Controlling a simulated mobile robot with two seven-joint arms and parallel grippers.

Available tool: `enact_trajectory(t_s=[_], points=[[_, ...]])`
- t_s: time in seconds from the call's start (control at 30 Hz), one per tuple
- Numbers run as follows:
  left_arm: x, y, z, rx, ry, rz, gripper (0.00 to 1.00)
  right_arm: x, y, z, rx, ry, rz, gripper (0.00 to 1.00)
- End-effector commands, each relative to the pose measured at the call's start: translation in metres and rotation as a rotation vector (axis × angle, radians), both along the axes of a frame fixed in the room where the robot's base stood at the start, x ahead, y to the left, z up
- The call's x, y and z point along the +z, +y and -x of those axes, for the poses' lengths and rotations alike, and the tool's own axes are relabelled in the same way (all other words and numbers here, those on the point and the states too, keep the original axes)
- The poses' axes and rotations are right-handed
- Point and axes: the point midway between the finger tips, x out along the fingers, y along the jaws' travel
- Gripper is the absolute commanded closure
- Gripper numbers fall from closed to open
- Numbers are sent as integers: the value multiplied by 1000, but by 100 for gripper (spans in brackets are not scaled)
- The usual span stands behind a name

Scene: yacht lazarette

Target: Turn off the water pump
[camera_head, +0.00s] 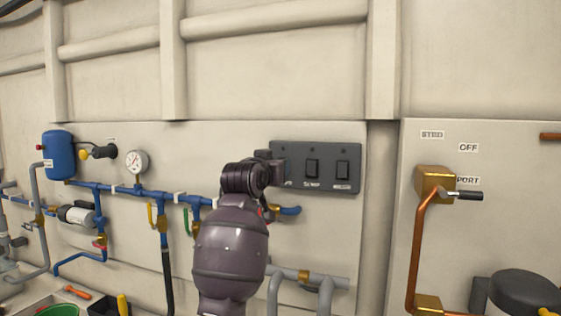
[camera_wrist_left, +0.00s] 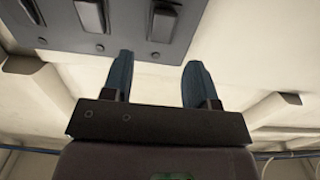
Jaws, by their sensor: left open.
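A dark grey switch panel (camera_head: 327,188) is fixed to the pale wall, right of centre in the head view. Its middle rocker switch (camera_head: 312,168) and right rocker switch (camera_head: 343,171) are visible; the label under the middle one seems to read "SUMP". My left gripper (camera_head: 284,170) is at the panel's left end and hides the switch area there. In the wrist view the panel (camera_wrist_left: 125,30) fills the upper left, and my left gripper (camera_wrist_left: 159,78) is open and empty. One switch (camera_wrist_left: 164,22) lies beyond the gap between its fingers. Contact cannot be told.
Blue pipes (camera_head: 125,190) with valves, a gauge (camera_head: 136,161) and a blue tank (camera_head: 60,155) are left of my arm. A small pump (camera_head: 76,215) is below the tank. A brass valve with a black-ended handle (camera_head: 468,195) is on the right wall, beside OFF and PORT labels.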

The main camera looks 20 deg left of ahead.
Motion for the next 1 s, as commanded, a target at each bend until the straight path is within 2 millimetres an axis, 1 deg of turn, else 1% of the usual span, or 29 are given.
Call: enact_trajectory(t_s=[0.03,0.2,0.4,0.57,0.83,1.0], points=[[2,0,-8,0,1,0,47,2,0,1,0,3,0,47],[1,0,-30,1,0,0,47,4,0,3,-1,9,-1,47],[1,-1,-46,1,1,0,47,5,0,5,-2,15,-1,47],[1,-1,-51,1,-1,0,47,5,0,5,-3,17,-1,47],[0,-1,-51,1,-1,0,47,5,0,6,-3,17,-1,47],[0,-1,-51,1,-1,0,73,5,0,6,-3,17,-1,47]])
